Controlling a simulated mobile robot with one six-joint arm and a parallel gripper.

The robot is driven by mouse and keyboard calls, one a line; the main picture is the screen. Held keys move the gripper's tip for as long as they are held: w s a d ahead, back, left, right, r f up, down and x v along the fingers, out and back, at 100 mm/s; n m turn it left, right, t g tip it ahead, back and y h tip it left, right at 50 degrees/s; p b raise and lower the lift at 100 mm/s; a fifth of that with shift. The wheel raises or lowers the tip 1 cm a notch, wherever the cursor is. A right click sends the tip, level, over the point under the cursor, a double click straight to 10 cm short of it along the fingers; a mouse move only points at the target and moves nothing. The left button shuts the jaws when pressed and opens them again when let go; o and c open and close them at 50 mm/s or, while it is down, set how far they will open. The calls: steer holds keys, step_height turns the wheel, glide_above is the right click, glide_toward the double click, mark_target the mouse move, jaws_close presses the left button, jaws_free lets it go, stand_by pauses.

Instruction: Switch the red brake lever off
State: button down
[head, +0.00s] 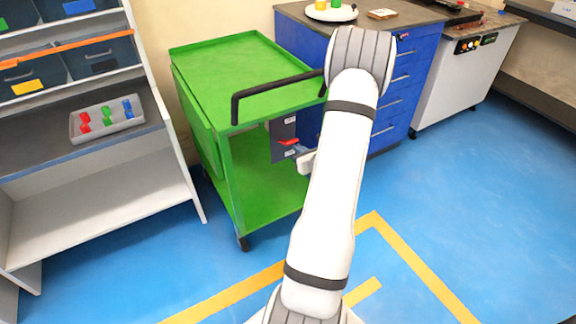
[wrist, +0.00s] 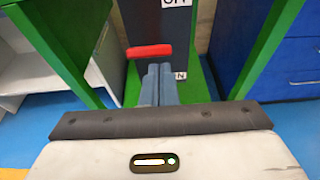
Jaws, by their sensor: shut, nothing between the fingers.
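The red brake lever (head: 289,142) is on a dark panel (head: 283,128) at the green cart (head: 245,65). In the wrist view the lever (wrist: 149,51) lies crosswise, between an upper label (wrist: 176,2), cut by the frame edge, and a lower label (wrist: 181,76) ending in "N". The lower label is partly hidden by my fingers. My gripper (wrist: 159,68) is shut and empty, its blue-grey fingertips just below the lever in that view. I cannot tell whether they touch it. In the head view my arm hides the cart's right side.
The cart's black handle (head: 275,96) runs above the lever. A grey shelf (head: 100,190) stands at left, with a tray of coloured pieces (head: 107,118). Blue drawers (head: 405,80) stand behind at right. The blue floor at right (head: 470,200) is clear.

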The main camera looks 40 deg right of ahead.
steer(key=shift+w+a+r, duration=0.25)
steer(key=shift+w, duration=0.15)
steer(key=shift+r, duration=0.1)
steer(key=s+a+b, duration=0.2)
steer(key=s, duration=0.9)
steer(key=shift+s+a+b, duration=0.15)
steer(key=shift+s+b, duration=0.1)
steer(key=shift+b, duration=0.1)
stand_by(0.4)
